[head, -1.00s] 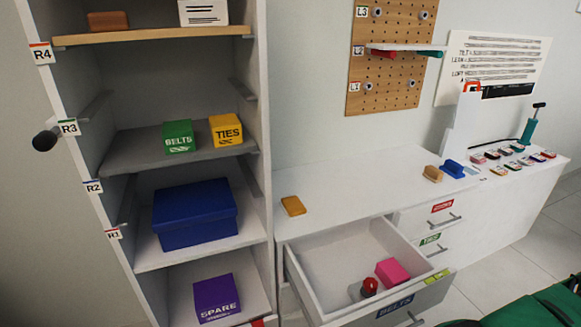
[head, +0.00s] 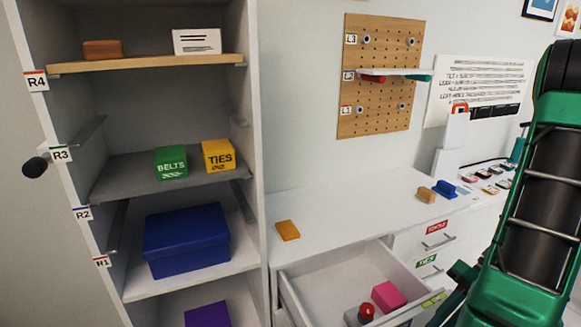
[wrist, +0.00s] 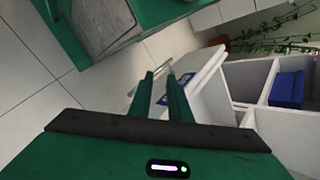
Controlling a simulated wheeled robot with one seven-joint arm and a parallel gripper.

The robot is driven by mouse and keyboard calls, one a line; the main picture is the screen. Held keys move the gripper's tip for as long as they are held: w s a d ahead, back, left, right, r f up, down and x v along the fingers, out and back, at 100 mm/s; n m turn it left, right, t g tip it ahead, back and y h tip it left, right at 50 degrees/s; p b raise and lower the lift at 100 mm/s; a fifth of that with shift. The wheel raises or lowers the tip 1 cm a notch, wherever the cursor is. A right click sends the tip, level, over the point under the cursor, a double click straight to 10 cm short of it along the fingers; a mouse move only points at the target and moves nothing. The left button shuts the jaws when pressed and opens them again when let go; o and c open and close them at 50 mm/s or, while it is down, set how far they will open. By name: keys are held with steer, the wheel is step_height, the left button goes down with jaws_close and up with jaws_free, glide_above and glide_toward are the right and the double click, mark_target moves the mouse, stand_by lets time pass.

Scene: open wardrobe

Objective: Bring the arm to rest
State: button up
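My arm's green and black links (head: 535,190) rise along the right side of the head view. My gripper (wrist: 161,82) shows in the wrist view with two green fingers apart and nothing seen between them. It points towards the open white drawer, whose front and handle lie just beyond and right of the fingers; I cannot tell the exact gap. In the head view the open drawer (head: 322,281) holds a pink box (head: 388,296) and a red-topped object (head: 366,313). My gripper's fingers cannot be made out in the head view.
The wardrobe shelves at left hold a green BELTS box (head: 171,162), a yellow TIES box (head: 218,155) and a blue box (head: 187,240). The counter (head: 340,212) bears an orange block (head: 287,230). In the wrist view, open tiled floor (wrist: 40,100) lies at left.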

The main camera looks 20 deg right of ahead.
steer(key=a+r+h, duration=0.3)
steer(key=r+h, duration=0.1)
steer(key=r, duration=0.4)
steer(key=s+a+r+h, duration=0.1)
steer(key=a+r+h, duration=0.3)
steer(key=r, duration=0.4)
steer(key=shift+s+a+r+t, duration=0.2)
steer(key=shift+s+r+t, duration=0.05)
steer(key=shift+r+t, duration=0.05)
steer(key=shift+w, duration=0.1)
steer(key=shift+w+f, duration=0.25)
steer(key=shift+w, duration=0.25)
